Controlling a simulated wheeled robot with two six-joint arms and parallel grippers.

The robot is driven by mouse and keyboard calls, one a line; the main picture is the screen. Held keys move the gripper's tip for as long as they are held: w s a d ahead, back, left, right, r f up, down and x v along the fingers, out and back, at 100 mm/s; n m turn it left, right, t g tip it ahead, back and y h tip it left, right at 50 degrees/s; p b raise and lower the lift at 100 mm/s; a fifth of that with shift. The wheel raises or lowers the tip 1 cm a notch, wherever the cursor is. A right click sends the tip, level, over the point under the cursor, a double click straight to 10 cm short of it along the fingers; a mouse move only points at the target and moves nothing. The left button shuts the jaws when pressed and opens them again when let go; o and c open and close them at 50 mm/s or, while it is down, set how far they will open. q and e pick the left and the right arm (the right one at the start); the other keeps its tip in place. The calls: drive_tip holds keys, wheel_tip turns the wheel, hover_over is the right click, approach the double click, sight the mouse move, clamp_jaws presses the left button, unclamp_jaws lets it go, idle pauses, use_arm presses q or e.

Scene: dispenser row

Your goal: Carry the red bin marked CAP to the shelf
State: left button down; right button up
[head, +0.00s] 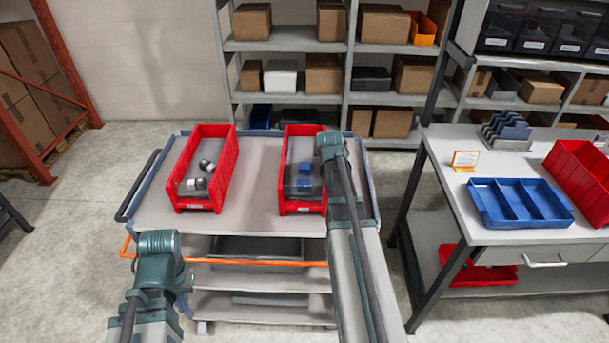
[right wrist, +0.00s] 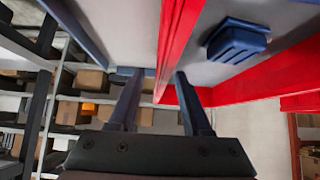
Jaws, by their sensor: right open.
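Two red bins stand apart on the top of a grey cart (head: 255,205). The left red bin (head: 227,165) holds a few silver and dark round parts. The right red bin (head: 300,208) holds a blue part (head: 304,171). Each has a small front label, too small to read, so I cannot tell which says CAP. My right gripper (right wrist: 157,85) is open, with a red bin wall (right wrist: 178,45) running up between and beyond its fingers; contact is unclear. In the head view my right arm hides its fingers. My left gripper (head: 158,245) is by the cart's front left; its fingers are hidden.
Shelves with cartons (head: 382,22) stand behind the cart. A workbench at right carries a blue divided tray (head: 519,203), another red bin (head: 585,180) and an orange-edged sign (head: 466,160). An orange rail (head: 255,263) crosses the cart's front. Floor is clear at left.

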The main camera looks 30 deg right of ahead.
drive_tip(key=shift+r, duration=0.1)
drive_tip(key=shift+c, duration=0.5)
clamp_jaws()
idle(0.8)
